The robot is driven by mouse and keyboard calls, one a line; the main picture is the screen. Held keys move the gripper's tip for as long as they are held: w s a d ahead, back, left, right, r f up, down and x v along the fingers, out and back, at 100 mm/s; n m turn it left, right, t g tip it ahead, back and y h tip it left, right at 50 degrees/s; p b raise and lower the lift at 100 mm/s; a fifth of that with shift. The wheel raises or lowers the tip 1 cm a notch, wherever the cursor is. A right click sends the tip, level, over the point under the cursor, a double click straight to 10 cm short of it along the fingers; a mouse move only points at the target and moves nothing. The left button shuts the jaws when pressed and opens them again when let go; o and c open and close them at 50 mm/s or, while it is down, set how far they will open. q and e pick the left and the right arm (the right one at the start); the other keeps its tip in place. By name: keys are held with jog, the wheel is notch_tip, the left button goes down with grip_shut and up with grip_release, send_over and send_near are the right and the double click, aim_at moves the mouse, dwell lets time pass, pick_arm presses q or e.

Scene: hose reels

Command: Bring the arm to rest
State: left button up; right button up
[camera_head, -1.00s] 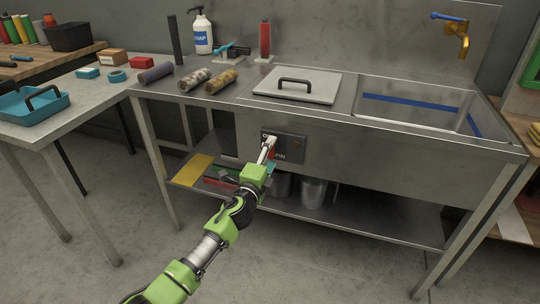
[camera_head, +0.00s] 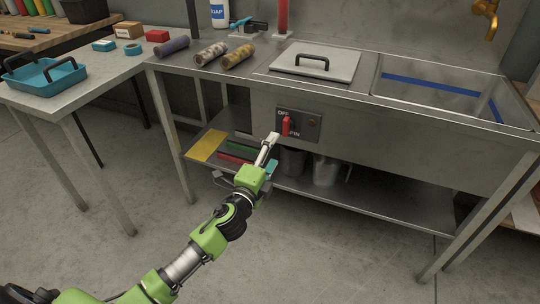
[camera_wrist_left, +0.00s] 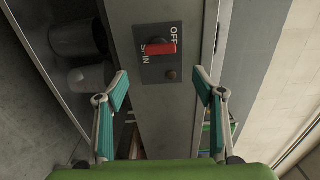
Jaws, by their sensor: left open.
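My left arm comes in from the lower left in the head view. Its green gripper (camera_head: 268,150) is in front of the sink unit's control panel (camera_head: 314,126). The panel carries a red switch lever (camera_head: 287,126) with the words OFF and SPIN beside it. In the left wrist view my gripper (camera_wrist_left: 162,88) is open, with teal pads apart and nothing between them. The lever (camera_wrist_left: 160,49) shows beyond the fingertips, apart from them. In the head view it stands upright. My right gripper is not in view.
The metal sink bench has a handled lid (camera_head: 314,61), a basin (camera_head: 440,94) and several rolls on top. Its lower shelf (camera_head: 385,205) holds metal pots (camera_head: 326,170) and coloured sheets. A side table at left bears a blue tray (camera_head: 46,84). The floor in front is clear.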

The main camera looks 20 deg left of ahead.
pick_arm(q)
jog(key=shift+s, duration=0.6)
jog(key=s+a+f+n+g+y, duration=0.1)
jog(key=s+f+n+g, duration=0.25)
jog(key=f, duration=0.45)
jog(key=s+a+f+n+g+y, duration=0.2)
jog(key=s+f+n, duration=0.25)
jog(key=f, duration=0.35)
jog(key=s+d+f+n+g+h, duration=0.15)
jog(key=s+f+n+g, duration=0.5)
jog(key=s+f, duration=1)
jog(key=s+f+n+g+p, duration=0.1)
jog(key=s+f+p, duration=0.3)
jog(key=s+p, duration=0.5)
jog(key=s+f+g+p, duration=0.4)
jog(key=s+p, duration=0.5)
jog(key=s, duration=1.4)
jog(key=shift+d+f+n+h, duration=0.3)
jog(key=shift+f+n+h, duration=0.05)
jog(key=shift+h, duration=0.1)
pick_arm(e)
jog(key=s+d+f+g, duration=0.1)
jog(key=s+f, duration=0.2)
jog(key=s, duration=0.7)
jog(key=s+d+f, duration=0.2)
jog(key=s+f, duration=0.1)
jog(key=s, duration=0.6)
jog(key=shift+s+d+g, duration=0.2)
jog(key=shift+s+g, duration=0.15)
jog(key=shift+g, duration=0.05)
